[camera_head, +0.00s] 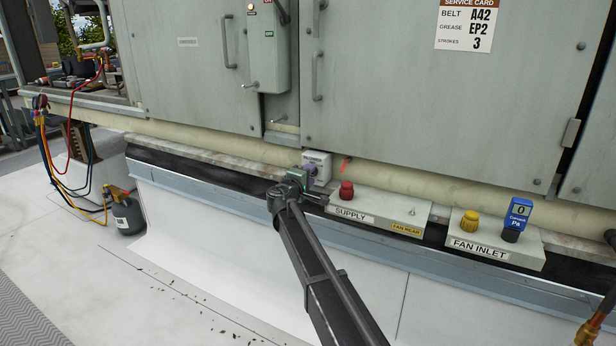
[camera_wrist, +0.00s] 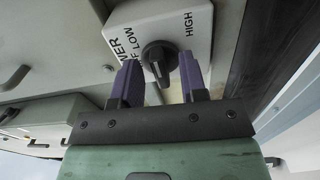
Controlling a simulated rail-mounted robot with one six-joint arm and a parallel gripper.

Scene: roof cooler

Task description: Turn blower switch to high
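The blower switch is a black rotary knob (camera_wrist: 159,58) on a white box, seen close up in the wrist view. I cannot tell for certain which word the knob points at. My gripper (camera_wrist: 159,66) is open, with one purple finger on each side of the knob. A gap shows beside the knob, so it is not clamped. In the head view the white switch box (camera_head: 318,160) is on the unit's lower ledge, with my gripper (camera_head: 307,171) in front, hiding the knob.
A red knob (camera_head: 347,190) on the SUPPLY block (camera_head: 383,208) stands just right of my gripper. The FAN INLET block (camera_head: 497,238) with a yellow knob and a blue gauge (camera_head: 518,212) is farther right. The cabinet (camera_head: 390,80) rises behind the ledge.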

